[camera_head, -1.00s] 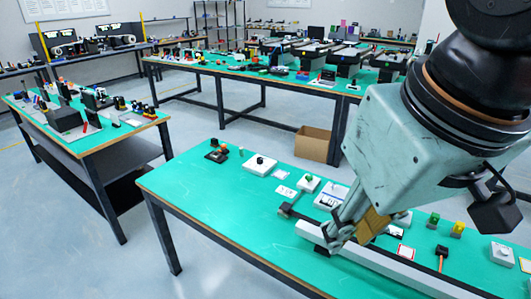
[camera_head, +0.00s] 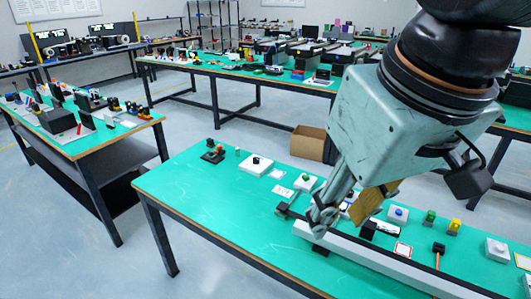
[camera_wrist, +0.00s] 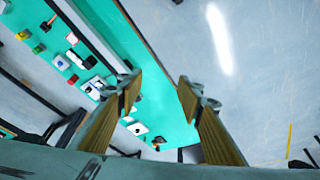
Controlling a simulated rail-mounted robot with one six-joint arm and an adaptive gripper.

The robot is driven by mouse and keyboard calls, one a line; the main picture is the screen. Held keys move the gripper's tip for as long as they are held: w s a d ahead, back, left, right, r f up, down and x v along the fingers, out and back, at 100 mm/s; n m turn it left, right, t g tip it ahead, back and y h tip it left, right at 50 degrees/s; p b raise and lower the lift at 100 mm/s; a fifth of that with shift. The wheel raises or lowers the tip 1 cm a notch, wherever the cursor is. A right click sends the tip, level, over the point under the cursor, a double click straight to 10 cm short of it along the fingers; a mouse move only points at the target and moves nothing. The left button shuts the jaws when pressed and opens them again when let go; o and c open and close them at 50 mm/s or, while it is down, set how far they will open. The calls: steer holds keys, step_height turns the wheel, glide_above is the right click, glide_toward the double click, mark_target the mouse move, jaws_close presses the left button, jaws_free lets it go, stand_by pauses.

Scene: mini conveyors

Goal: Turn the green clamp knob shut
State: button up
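A green knob (camera_head: 306,178) stands on a white block near the middle of the front table's back edge. A green block-like piece (camera_head: 430,216) stands farther right, beside a yellow one; it also shows at the upper left of the wrist view (camera_wrist: 39,48). I cannot tell for certain which is the clamp knob, nor how far it is turned. My gripper (camera_head: 325,222) hangs over the front table, right of and nearer than the green knob. In the wrist view its fingers (camera_wrist: 160,92) are apart with nothing between them.
A long pale rail (camera_head: 390,268) runs along the front table (camera_head: 205,203) beneath my gripper. A white block with a black knob (camera_head: 256,165) stands farther left. A white block with a blue button (camera_head: 398,214) is right of my gripper. The table's front left is clear.

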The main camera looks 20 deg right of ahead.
steer(key=w+d+r+n, duration=0.1)
steer(key=w+r, duration=0.2)
steer(key=w, duration=0.6)
steer(key=n+g+p, duration=0.4)
steer(key=n, duration=0.5)
glide_above(306, 175)
step_height(306, 175, down, 29)
steer(key=shift+s, duration=0.15)
steer(key=shift+f, duration=0.15)
steer(key=shift+f+b, duration=1.7)
steer(key=shift+f, duration=5.1)
